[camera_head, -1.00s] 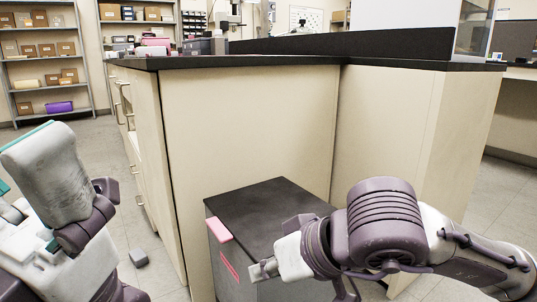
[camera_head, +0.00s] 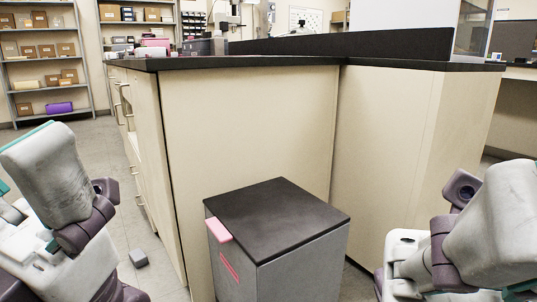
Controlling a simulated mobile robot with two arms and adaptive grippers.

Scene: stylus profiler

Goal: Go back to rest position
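My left arm is folded at the left edge of the head view, and its gripper is not in view. My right arm is folded at the lower right, and its gripper is not in view either. Neither arm touches anything that I can see. A grey bin (camera_head: 305,262) with a flat black lid (camera_head: 277,213) stands on the floor between my arms, in front of the bench. A pink tab (camera_head: 218,230) is on its left upper edge.
A beige bench (camera_head: 250,130) with a black top (camera_head: 245,61) fills the middle. Shelves with boxes (camera_head: 45,65) stand at the back left. Floor is open at left.

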